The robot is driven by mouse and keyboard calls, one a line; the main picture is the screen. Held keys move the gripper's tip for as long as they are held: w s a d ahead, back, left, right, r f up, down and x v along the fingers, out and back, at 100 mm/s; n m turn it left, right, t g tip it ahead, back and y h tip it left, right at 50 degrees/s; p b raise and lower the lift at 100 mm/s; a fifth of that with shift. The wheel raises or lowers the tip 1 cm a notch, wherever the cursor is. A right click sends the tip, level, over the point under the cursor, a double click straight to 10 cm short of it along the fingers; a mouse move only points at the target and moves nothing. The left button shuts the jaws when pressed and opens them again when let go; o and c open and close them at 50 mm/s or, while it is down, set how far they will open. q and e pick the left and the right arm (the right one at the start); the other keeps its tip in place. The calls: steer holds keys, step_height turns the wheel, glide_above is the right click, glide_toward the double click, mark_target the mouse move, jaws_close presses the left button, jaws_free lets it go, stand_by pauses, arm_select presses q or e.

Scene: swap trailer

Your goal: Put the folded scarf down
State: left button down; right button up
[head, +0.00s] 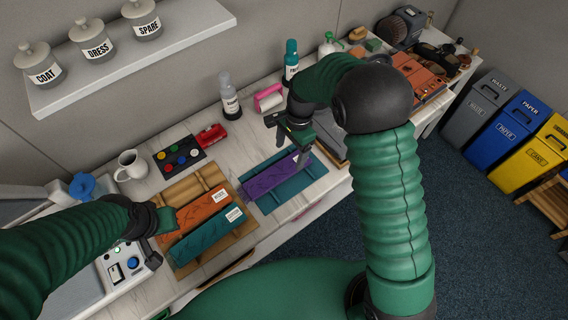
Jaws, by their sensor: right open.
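A purple folded scarf (270,178) with a white label lies on a teal mat (309,174) on the counter. My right gripper (302,157) is open at the scarf's right end, by the label. I cannot tell whether it touches the scarf. An orange folded scarf (200,214) and a teal folded scarf (207,236), each with a white label, lie side by side in a wooden tray (184,192). My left gripper (169,219) is at the left end of the orange scarf. Its fingers are too unclear to tell whether they are open.
Left of the mat are a white mug (131,165), a dark palette with coloured discs (179,154) and a red stapler-like item (211,136). Bottles and a pink-and-white roll (269,98) stand behind. A control box (127,265) is at lower left. Bins (518,122) stand far right.

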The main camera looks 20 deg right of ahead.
arm_select(q)
steer(key=shift+a+f, duration=0.1)
steer(key=shift+f, duration=0.1)
arm_select(e)
steer(key=s+d+r+n+t+h, duration=0.1)
steer(key=s+r+n, duration=0.1)
steer(key=s+n, duration=0.5)
steer(key=s+d+r+n+t, duration=0.2)
steer(key=s+r+n, duration=0.1)
steer(key=s+n, duration=0.4)
steer(key=shift+s+d+r+h, duration=0.3)
steer(key=shift+s+h, duration=0.1)
steer(key=shift+s, duration=0.25)
arm_select(q)
steer(key=shift+a, duration=0.3)
arm_select(e)
steer(key=shift+a, duration=0.3)
